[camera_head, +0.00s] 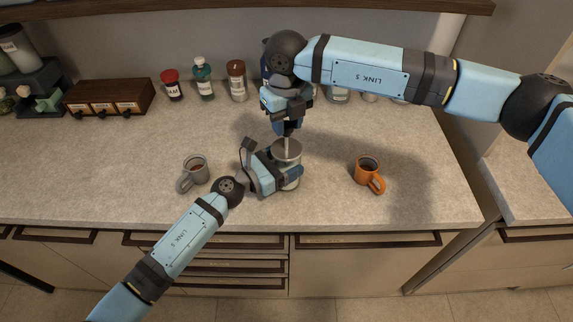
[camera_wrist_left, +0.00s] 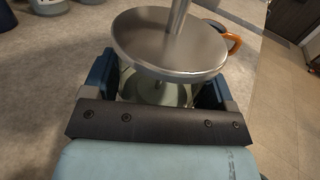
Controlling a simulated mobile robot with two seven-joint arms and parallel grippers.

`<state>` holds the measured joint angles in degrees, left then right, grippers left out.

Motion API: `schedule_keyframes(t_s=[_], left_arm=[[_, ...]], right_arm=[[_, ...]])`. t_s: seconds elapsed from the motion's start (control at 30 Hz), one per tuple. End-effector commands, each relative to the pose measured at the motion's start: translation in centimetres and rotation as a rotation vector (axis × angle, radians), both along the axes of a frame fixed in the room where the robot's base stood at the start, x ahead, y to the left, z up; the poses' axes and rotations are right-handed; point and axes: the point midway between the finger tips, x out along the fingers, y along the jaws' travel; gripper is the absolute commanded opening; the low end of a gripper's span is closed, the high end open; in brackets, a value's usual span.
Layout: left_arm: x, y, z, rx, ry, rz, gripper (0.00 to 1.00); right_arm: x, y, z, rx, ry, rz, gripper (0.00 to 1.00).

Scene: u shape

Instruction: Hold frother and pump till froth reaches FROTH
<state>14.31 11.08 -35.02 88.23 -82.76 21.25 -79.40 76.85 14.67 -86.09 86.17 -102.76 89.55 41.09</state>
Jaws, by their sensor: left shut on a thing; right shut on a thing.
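The frother (camera_head: 287,151) stands upright on the counter, with a round metal lid and a thin rod rising from it. My left gripper (camera_head: 290,178) is shut around its glass body from the lower left. In the left wrist view the metal lid (camera_wrist_left: 168,45) sits above the blue fingers, and the clear body (camera_wrist_left: 160,92) shows between them with a rod inside. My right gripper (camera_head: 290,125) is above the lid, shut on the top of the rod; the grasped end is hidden. The froth level and any FROTH mark cannot be made out.
A grey mug (camera_head: 196,168) with brown liquid stands to the left, and an orange mug (camera_head: 368,174) to the right. Several jars, including a red-capped one (camera_head: 172,86), line the back beside a small wooden drawer box (camera_head: 108,97). The counter (camera_head: 110,160) at left is clear.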

Motion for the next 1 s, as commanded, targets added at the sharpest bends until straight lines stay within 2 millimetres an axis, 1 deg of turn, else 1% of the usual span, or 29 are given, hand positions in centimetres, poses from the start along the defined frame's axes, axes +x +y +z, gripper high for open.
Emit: schedule_keyframes(t_s=[0.1, 0.7, 0.83, 1.0], left_arm=[[-0.1, 0.0, -0.1, 0.000, 0.001, -0.001, 0.41], [-0.1, 0.0, 0.0, 0.000, 0.000, -0.002, 0.41], [-0.1, -0.1, 0.0, 0.000, 0.000, -0.002, 0.41], [-0.1, -0.1, 0.0, 0.000, 0.000, -0.002, 0.41]], right_arm=[[0.0, -0.1, -0.8, -0.002, 0.001, -0.001, 0.14], [0.0, -0.1, -4.0, -0.004, 0.003, -0.002, 0.14], [0.0, -0.1, -4.5, -0.004, 0.002, -0.002, 0.14], [0.0, -0.1, -4.6, -0.003, 0.002, -0.002, 0.14]])
